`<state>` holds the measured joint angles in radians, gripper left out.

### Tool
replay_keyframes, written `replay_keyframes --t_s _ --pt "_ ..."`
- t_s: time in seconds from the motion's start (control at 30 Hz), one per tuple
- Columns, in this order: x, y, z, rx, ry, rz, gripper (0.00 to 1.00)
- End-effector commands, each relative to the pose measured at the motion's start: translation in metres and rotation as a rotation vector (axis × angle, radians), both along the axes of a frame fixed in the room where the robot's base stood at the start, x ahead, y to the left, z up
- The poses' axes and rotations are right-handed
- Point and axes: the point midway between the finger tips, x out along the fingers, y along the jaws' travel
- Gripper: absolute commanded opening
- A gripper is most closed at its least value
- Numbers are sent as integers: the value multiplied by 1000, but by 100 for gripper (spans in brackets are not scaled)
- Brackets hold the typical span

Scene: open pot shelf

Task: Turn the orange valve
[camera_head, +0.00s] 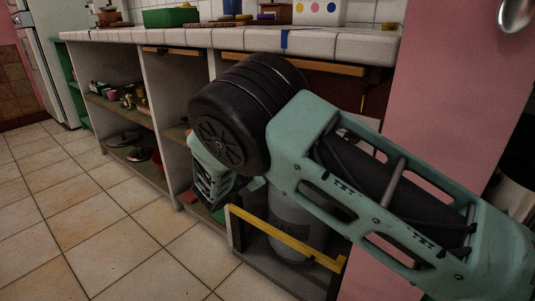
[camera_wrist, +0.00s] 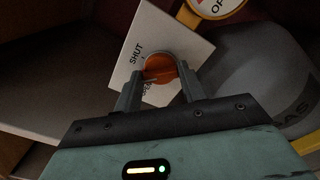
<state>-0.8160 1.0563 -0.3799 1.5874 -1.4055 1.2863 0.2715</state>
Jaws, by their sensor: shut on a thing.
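The orange valve (camera_wrist: 160,68) shows in the wrist view as a rounded knob in front of a white plate (camera_wrist: 146,38) marked "SHUT" above it. More lettering below the knob is partly covered. My gripper (camera_wrist: 160,80) has one finger on each side of the knob and is shut on it. In the head view my own arm hides the valve and the fingertips.
A grey gas cylinder (camera_wrist: 262,85) stands right of the valve; it also shows in the head view (camera_head: 290,222) behind a yellow bar (camera_head: 285,240). The tiled counter (camera_head: 340,43) overhangs the open shelves. The floor at left is clear.

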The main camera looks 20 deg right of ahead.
Motion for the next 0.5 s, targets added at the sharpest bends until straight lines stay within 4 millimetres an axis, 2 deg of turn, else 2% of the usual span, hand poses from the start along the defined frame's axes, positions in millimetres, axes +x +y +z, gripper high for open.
replay_keyframes --t_s 0.5 --pt "0 1 -2 281 -382 3 17"
